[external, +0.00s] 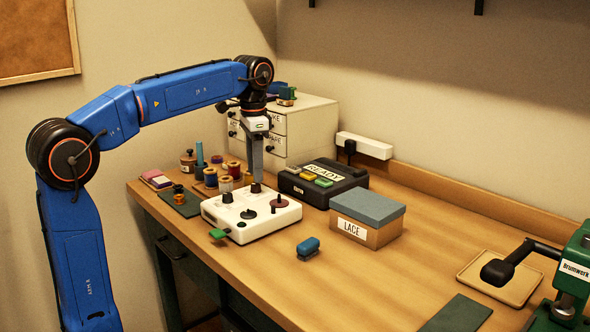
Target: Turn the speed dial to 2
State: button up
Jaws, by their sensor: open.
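A white machine (251,226) sits on the table left of centre, with several dark knobs on top and a green tab at its front left. My gripper (257,182) points straight down at the back of this machine, directly over or around a dark knob (256,188). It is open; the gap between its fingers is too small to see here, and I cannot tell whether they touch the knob. Other dark parts on top are a knob at left (227,197), a round black dial (249,213) and a spindle with a reddish disc (279,202). Dial numbers are not legible.
A black box reading "READY" (324,194) stands close behind right. A LACE box (367,217), a blue block (308,248) and thread spools (226,184) surround the machine. White drawers (300,130) stand behind my gripper.

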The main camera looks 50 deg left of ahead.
aim_at(254, 185)
jog(key=shift+f, duration=1.85)
grip_shut()
